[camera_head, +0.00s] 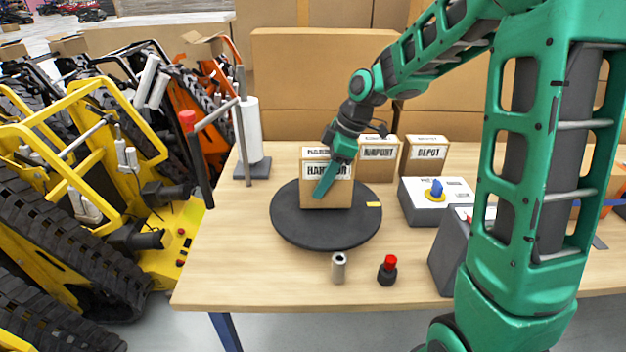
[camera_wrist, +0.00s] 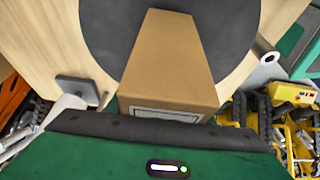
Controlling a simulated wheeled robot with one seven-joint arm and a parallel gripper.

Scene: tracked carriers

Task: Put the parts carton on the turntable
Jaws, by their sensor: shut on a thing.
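A brown carton (camera_head: 340,196) with a white label, partly covered by my gripper so that only part of its wording is readable, stands upright over the middle of the turntable (camera_head: 292,226). The turntable is a black round disc with a yellow mark at its right edge. My gripper (camera_head: 322,187) is shut on this carton, with a green finger across its front. In the wrist view the carton (camera_wrist: 170,60) fills the middle, with the dark disc (camera_wrist: 105,40) behind it. I cannot tell whether its base touches the disc.
Two more labelled cartons stand behind right, one (camera_head: 381,168) partly covered and one marked DEPOT (camera_head: 425,160). A grey box with a blue knob (camera_head: 434,193) is to the right. A metal cylinder (camera_head: 338,267) and red-topped button (camera_head: 388,270) stand in front. A post (camera_head: 250,135) stands left.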

